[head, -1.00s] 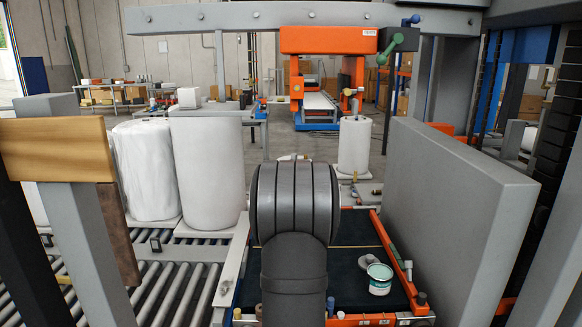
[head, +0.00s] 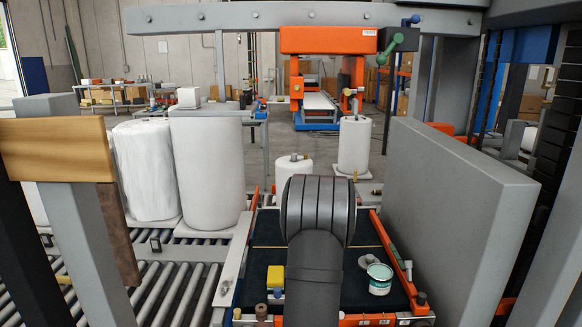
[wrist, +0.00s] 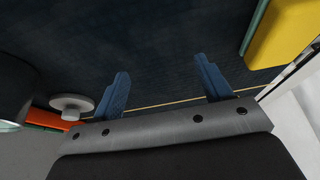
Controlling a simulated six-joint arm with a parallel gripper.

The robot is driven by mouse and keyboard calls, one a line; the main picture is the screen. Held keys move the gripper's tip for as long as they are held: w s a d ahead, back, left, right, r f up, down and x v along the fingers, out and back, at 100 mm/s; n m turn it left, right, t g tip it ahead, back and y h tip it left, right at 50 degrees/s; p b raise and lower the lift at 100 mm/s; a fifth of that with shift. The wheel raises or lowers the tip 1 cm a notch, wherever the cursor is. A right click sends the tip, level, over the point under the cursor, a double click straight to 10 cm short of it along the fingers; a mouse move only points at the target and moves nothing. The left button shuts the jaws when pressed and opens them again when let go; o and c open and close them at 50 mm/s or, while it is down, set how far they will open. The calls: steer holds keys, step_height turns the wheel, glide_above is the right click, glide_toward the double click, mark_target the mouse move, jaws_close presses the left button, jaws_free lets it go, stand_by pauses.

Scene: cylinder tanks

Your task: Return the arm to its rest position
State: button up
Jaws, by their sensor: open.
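My gripper (wrist: 164,92) shows in the wrist view with its two blue fingers apart and nothing between them. It is above the dark mat (wrist: 170,45), which has a thin yellow line across it. In the head view my dark grey arm stands over the middle of the mat (head: 262,262) and hides the gripper.
On the mat are a yellow block (head: 275,276) left of my arm and a white-and-green can (head: 379,279) right of it. An orange rail (head: 398,262) edges the right side, beside a tall grey panel (head: 460,215). White cylinders (head: 208,165) stand behind the rollers (head: 165,290).

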steer(key=shift+f, duration=0.85)
steer(key=shift+a, duration=0.2)
